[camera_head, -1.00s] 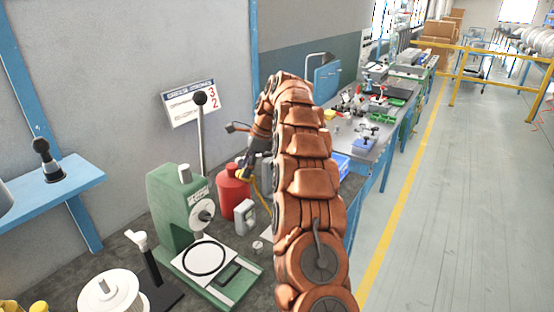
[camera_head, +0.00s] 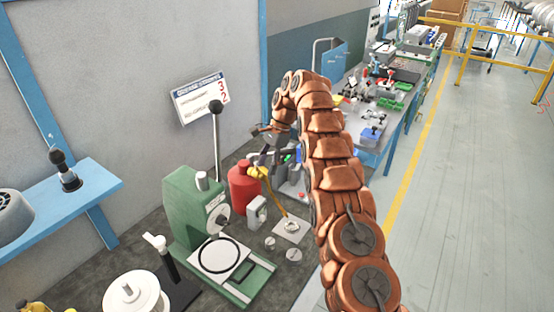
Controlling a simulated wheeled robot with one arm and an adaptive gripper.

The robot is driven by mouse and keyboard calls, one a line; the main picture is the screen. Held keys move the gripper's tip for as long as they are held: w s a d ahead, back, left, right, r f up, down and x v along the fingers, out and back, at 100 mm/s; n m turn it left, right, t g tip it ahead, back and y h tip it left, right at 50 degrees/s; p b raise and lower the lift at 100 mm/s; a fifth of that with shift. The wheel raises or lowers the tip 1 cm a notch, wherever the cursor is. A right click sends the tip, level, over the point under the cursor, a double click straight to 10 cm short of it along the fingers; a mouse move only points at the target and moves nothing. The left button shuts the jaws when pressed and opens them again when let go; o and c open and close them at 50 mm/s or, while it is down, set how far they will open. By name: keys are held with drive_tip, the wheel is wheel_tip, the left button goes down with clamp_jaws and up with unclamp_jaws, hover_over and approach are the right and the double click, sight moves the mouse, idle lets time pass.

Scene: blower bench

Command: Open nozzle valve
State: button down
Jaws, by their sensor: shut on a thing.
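My gripper (camera_head: 264,156) is at the end of my copper-coloured arm, above and just right of a red canister (camera_head: 243,191). It appears shut on a small yellow nozzle piece (camera_head: 257,173). A thin yellow hose (camera_head: 276,200) runs from this piece down toward a round fitting on a pale square plate (camera_head: 291,230) on the bench. The fingers are dark and small in this view, so their exact contact is hard to see. I cannot make out a valve lever or whether the valve is open.
A green press (camera_head: 190,205) with a tall black-knobbed lever stands left of the canister. A small grey gauge box (camera_head: 257,212) stands in front of it. A white spool (camera_head: 136,297) is at the lower left. A blue shelf (camera_head: 95,185) is on the wall. Open floor lies right.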

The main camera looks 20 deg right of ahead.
drive_tip(key=shift+a+f, duration=0.1)
idle(0.4)
drive_tip(key=c, duration=0.7)
unclamp_jaws()
drive_tip(key=shift+o, duration=1.2)
drive_tip(key=shift+b, duration=0.4)
